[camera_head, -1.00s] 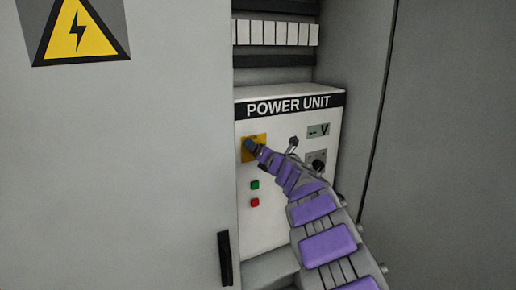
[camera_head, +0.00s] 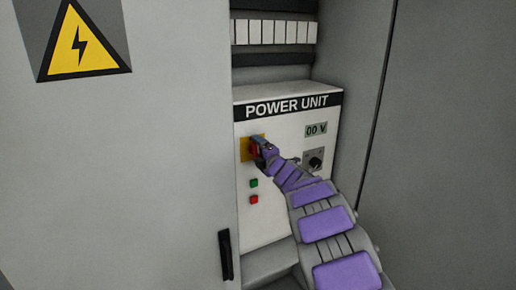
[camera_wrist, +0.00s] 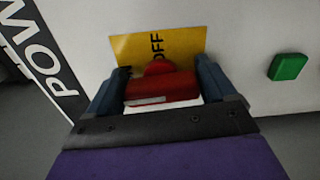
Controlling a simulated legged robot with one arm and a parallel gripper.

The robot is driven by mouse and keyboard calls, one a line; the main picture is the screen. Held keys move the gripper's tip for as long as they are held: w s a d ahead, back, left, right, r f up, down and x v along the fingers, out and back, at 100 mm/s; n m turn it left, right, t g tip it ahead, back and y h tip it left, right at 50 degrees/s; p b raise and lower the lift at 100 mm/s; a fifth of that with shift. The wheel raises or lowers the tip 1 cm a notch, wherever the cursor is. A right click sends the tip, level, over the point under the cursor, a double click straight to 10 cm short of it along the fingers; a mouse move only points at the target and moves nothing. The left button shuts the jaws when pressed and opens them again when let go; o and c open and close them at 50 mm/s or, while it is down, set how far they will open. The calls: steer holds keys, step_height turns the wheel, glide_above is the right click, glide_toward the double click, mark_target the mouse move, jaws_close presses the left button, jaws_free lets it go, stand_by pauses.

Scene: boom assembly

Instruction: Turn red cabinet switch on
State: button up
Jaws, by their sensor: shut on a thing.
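The red switch (camera_wrist: 160,86) sits on a yellow plate (camera_wrist: 178,46) marked OFF in the wrist view. My gripper (camera_wrist: 160,92) has its two blue-grey fingers on either side of the red handle and is shut on it. In the head view the red switch (camera_head: 254,149) and yellow plate (camera_head: 244,147) are at the upper left of the white power unit (camera_head: 277,220). My gripper (camera_head: 261,148) partly covers the switch there.
A green button (camera_head: 254,183) and a red button (camera_head: 254,199) are below the switch. A black knob (camera_head: 316,163) is at its right. The grey cabinet door (camera_head: 120,180) stands close on the left, with a black handle (camera_head: 225,255).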

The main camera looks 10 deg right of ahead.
steer(key=shift+d+f+m, duration=0.1)
steer(key=shift+f+m, duration=0.2)
steer(key=shift+m, duration=0.3)
steer(key=o, duration=0.9)
steer(key=shift+w, duration=0.1)
steer(key=shift+c, duration=0.2)
steer(key=shift+d+r, duration=0.1)
steer(key=v, duration=1.7)
